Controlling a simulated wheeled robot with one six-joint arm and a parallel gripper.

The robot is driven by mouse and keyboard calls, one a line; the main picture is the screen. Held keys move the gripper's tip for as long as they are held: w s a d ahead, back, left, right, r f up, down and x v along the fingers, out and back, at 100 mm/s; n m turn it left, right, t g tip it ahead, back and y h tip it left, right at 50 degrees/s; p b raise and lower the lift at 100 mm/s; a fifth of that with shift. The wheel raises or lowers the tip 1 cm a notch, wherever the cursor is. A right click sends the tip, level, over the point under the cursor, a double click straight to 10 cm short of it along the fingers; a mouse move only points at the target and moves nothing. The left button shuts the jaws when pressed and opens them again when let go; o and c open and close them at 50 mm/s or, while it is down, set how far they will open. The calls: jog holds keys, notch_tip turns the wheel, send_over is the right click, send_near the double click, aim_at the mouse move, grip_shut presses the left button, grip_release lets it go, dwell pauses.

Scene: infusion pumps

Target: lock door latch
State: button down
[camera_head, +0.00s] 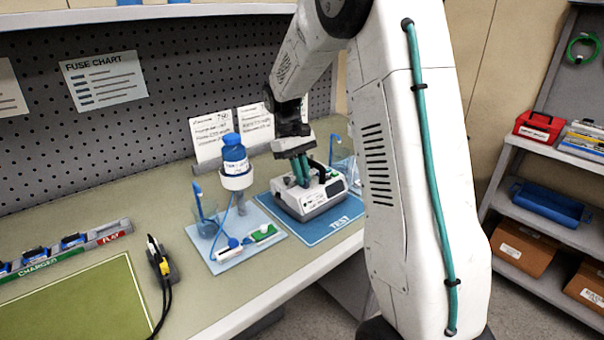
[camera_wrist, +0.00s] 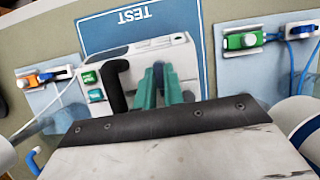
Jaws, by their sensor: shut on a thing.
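The infusion pump (camera_head: 312,198), a white and grey box with a black handle, sits on the blue TEST mat (camera_head: 338,226). In the wrist view, the pump (camera_wrist: 180,58) shows its black handle (camera_wrist: 116,84) and green buttons beside it. My gripper (camera_head: 301,172) reaches down onto the top of the pump. In the wrist view, the teal fingers of my gripper (camera_wrist: 158,86) are shut on a small dark part of the pump, apparently the door latch (camera_wrist: 158,68). The fingers mostly hide this part, so its exact position cannot be told.
Left of the mat, a stand holds a blue-capped bottle (camera_head: 235,158) above a pale board (camera_head: 226,250) with a cup and green clamp. A yellow-black plug device (camera_head: 161,262) and a CHARGED/FLAT battery rack (camera_head: 70,251) stand further left. Cards lean behind the pump.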

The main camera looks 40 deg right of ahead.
aim_at(295, 181)
jog(key=c, duration=1.5)
grip_release()
jog(key=v, duration=0.8)
jog(key=shift+f, duration=0.1)
